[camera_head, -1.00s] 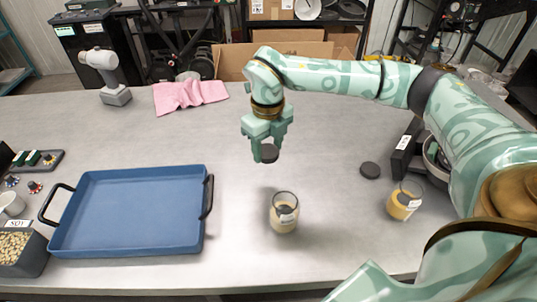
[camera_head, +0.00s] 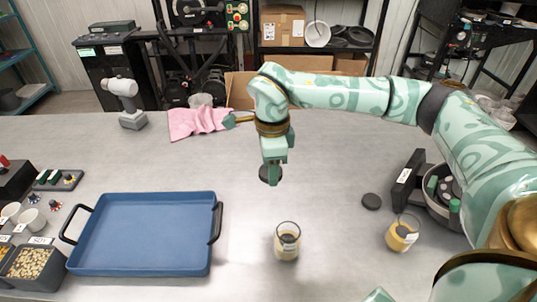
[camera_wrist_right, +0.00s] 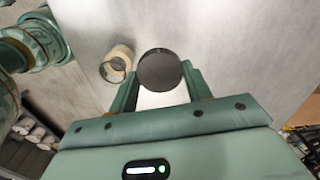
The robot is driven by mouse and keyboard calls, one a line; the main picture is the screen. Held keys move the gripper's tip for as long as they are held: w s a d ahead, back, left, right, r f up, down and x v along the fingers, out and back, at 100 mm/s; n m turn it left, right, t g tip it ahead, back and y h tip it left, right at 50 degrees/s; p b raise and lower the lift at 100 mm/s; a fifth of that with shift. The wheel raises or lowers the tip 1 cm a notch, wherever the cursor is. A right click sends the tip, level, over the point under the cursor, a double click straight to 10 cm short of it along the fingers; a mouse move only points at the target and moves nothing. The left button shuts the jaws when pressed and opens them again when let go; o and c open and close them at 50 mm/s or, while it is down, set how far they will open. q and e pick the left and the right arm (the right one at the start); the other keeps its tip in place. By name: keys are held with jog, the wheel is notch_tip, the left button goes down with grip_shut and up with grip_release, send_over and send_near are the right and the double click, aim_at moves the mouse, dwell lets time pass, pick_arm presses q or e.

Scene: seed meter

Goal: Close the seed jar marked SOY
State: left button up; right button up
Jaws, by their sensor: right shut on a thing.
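My right gripper (camera_head: 272,178) is shut on a dark round lid (camera_wrist_right: 160,71). It holds the lid above the table, behind and slightly left of a clear jar (camera_head: 287,246) with pale contents. This jar has no lid on it and also shows in the right wrist view (camera_wrist_right: 117,64), just left of the held lid and apart from it. A second open jar (camera_head: 401,236) with yellowish contents stands farther right. The jar labels are too small to read. My left gripper is not in view.
A blue tray (camera_head: 145,270) with dark handles lies at left. Bins, one of pale seeds (camera_head: 30,263), stand at the far left. A pink cloth (camera_head: 195,122) and a drill-like tool (camera_head: 127,101) are at the back. A dark device (camera_head: 408,180) stands at right. Table around the near jar is clear.

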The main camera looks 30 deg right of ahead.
jog(key=s+a+f+n+b, duration=0.1)
jog(key=s+a+f+n, duration=0.15)
jog(key=n, duration=0.85)
jog(key=n+b, duration=0.4)
jog(key=n, duration=0.8)
send_over(287, 240)
jog(key=w+a, duration=0.2)
jog(key=w, duration=0.1)
notch_tip(287, 240, down, 2)
jog(key=shift+w+a, duration=0.2)
jog(key=shift+r, duration=0.1)
jog(key=shift+s+d, duration=0.1)
jog(key=shift+d, duration=0.05)
